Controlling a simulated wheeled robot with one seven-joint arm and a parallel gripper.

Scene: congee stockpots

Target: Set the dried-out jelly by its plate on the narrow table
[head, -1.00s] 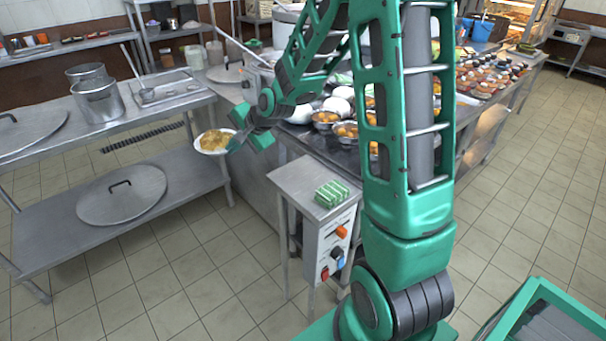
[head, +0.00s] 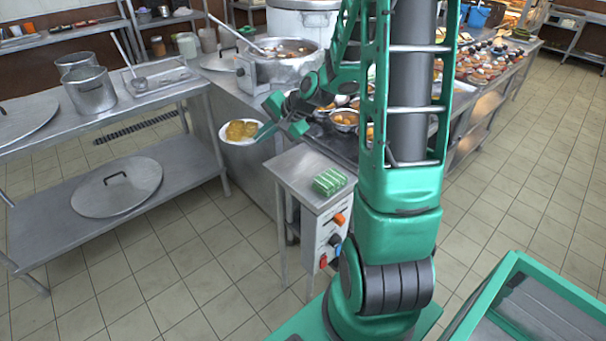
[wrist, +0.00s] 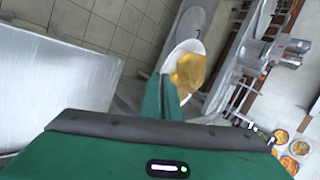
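The jelly (head: 241,130) is a yellow-orange lump on a small white plate (head: 227,138). My gripper (head: 262,133) is shut on the plate's right rim and holds it in the air, left of the steel stove counter. In the wrist view the jelly (wrist: 188,72) and the white plate (wrist: 193,46) show beyond my green fingers (wrist: 168,98). A small narrow steel table (head: 290,168) stands below and right of the plate, with a green-and-white striped block (head: 329,181) on it. I cannot tell whether it is the task's narrow table.
A long steel table (head: 160,88) on the left bears pots and has a large lid (head: 117,187) on its lower shelf. A big stockpot (head: 282,60) and several food bowls (head: 344,119) crowd the counter. The tiled floor (head: 200,250) in front is clear.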

